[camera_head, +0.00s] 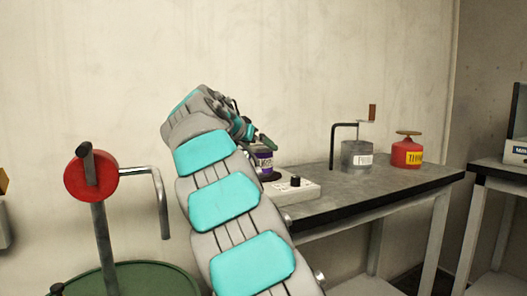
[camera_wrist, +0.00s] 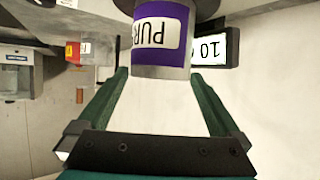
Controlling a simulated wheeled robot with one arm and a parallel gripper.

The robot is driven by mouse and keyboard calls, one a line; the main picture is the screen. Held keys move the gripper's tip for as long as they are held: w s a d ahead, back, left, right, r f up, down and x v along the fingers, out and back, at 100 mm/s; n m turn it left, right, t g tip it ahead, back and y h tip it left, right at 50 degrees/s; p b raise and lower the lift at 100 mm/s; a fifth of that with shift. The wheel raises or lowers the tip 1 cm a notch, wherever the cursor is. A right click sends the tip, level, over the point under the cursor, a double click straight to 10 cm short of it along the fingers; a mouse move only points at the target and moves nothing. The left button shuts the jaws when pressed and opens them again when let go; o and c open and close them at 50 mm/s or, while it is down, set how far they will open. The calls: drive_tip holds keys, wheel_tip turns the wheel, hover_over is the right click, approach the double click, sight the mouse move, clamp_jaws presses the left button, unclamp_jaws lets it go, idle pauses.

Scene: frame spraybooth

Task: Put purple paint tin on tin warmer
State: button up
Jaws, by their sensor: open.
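The purple paint tin (camera_head: 264,163) stands at the back left of a pale box with a black knob, likely the tin warmer (camera_head: 296,191). In the wrist view the tin (camera_wrist: 157,40) fills the top middle, its white label reading "PUR", against a dark round surface (camera_wrist: 207,6). My gripper (camera_wrist: 158,74) is open. Its green fingers lie either side of the tin's near silver edge, with small gaps visible. In the head view my gripper (camera_head: 252,137) is beside the tin's upper part. My arm hides the tin's left side and part of the box.
A display reading "10" (camera_wrist: 212,47) is beside the tin. A red-wheeled post (camera_head: 90,175) stands left of my arm.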

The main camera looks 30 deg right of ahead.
drive_tip(key=v, duration=0.7)
idle(1.9)
